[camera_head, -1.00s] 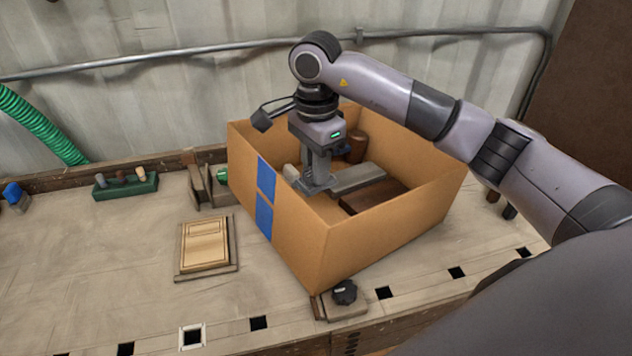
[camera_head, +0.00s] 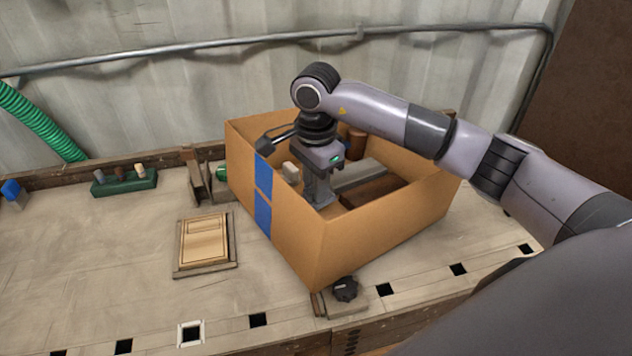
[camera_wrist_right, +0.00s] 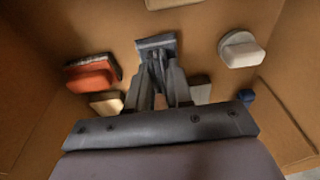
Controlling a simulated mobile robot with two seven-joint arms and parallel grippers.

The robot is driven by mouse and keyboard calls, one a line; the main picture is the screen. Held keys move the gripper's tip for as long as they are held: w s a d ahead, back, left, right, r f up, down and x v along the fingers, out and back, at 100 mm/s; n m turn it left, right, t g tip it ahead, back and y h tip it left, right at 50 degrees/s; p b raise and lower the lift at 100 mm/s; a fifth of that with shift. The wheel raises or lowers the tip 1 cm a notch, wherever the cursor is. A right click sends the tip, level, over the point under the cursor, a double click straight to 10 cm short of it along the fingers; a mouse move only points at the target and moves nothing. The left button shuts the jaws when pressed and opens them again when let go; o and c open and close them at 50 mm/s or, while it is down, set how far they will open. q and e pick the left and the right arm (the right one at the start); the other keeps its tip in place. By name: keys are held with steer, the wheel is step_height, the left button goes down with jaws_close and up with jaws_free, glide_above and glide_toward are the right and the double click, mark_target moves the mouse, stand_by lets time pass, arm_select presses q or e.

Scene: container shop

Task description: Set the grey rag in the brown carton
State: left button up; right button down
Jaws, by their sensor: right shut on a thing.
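The brown carton (camera_head: 360,238) stands open on the workbench, with blue tape on its left side. My right gripper (camera_head: 321,196) reaches down inside it, and the front wall hides the fingertips in the head view. In the right wrist view my right gripper (camera_wrist_right: 158,68) is shut on the grey rag (camera_wrist_right: 156,42), a small dark grey folded piece between the fingertips. The carton floor lies below it; I cannot tell whether the rag touches it. My left gripper is not in view.
Inside the carton are a red-orange brush-like block (camera_wrist_right: 91,75), a white-topped object (camera_wrist_right: 240,50), a brown cylinder (camera_head: 356,144) and other blocks. Outside, a wooden panel (camera_head: 204,243), a green tray (camera_head: 124,184) and a black knob (camera_head: 345,289) sit on the bench. The bench's left part is mostly clear.

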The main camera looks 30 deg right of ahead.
steer(key=c, duration=1)
jaws_free()
steer(key=shift+r, duration=0.1)
steer(key=shift+r+p, duration=0.6)
steer(key=shift+p, duration=0.1)
step_height(320, 180, up, 12)
steer(key=shift+f+b, duration=0.1)
steer(key=shift+b, duration=0.3)
